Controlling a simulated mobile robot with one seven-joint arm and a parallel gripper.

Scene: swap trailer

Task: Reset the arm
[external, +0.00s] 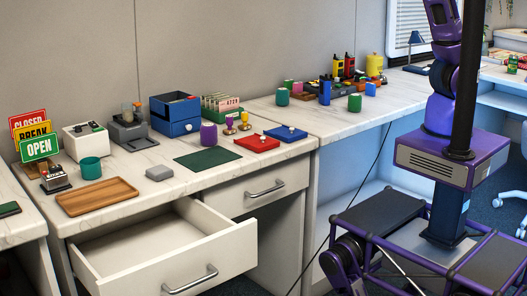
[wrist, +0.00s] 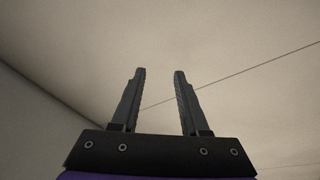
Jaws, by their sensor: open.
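My gripper (wrist: 160,75) shows in the wrist view with its two dark fingers apart and nothing between them. Behind the fingers is a pale plain surface crossed by thin lines, like a ceiling, with a wall at the left. In the external view my purple arm rises at the right and leaves the top of the picture. My gripper is out of that view.
A drawer (external: 170,255) stands open below the desk; another drawer (external: 262,192) is shut. The desk holds a wooden tray (external: 97,196), green mug (external: 90,168), green mat (external: 207,158), blue box (external: 175,114), red pads (external: 257,143) and signs (external: 38,146). A cable hangs beside the desk.

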